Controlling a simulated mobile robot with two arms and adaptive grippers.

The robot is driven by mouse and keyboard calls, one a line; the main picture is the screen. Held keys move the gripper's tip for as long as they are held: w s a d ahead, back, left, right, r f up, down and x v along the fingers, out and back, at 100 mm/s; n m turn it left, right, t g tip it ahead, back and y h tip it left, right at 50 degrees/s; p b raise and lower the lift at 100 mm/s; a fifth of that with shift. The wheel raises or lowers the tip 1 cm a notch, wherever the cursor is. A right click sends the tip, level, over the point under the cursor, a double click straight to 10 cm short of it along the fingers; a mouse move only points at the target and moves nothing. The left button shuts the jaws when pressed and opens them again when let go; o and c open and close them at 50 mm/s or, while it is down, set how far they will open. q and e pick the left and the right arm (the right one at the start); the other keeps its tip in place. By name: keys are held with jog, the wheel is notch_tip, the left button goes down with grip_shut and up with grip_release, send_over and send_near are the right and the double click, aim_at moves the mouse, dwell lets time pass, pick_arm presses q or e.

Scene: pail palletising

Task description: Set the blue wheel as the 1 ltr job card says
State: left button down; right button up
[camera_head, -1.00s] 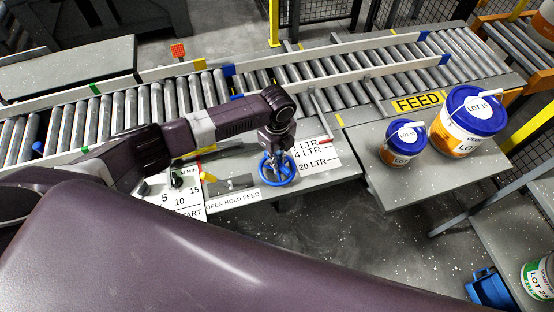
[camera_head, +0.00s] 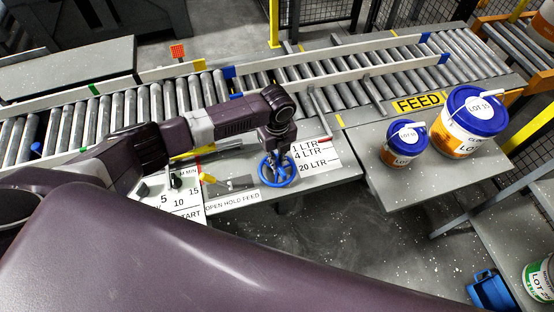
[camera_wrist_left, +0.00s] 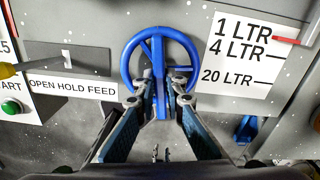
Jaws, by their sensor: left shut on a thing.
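The blue wheel (camera_head: 277,169) lies on the grey control panel. My left gripper (camera_head: 278,156) is over it from above. In the left wrist view the blue wheel (camera_wrist_left: 159,55) shows its rim and a spoke, and my left gripper (camera_wrist_left: 158,92) is shut on its near part. Beside the wheel is a white scale plate (camera_wrist_left: 238,62) marked 1 LTR, 4 LTR and 20 LTR. A red pointer (camera_wrist_left: 286,40) is level with the 1 LTR line. The job card cannot be made out. My right gripper is not in view.
A yellow-handled lever (camera_head: 207,178) stands above the OPEN HOLD FEED label (camera_head: 232,198). A green button (camera_wrist_left: 11,107) is at the panel's left. Two blue-lidded pails, a small one (camera_head: 403,146) and a large one (camera_head: 470,120), stand on the right table. The roller conveyor (camera_head: 345,95) runs behind.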

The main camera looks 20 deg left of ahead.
pick_arm(q)
jog(key=shift+w+r, duration=0.1)
jog(key=shift+r, duration=0.05)
jog(key=c, duration=2)
grip_release()
notch_tip(320, 180, up, 12)
jog(key=shift+f, duration=0.1)
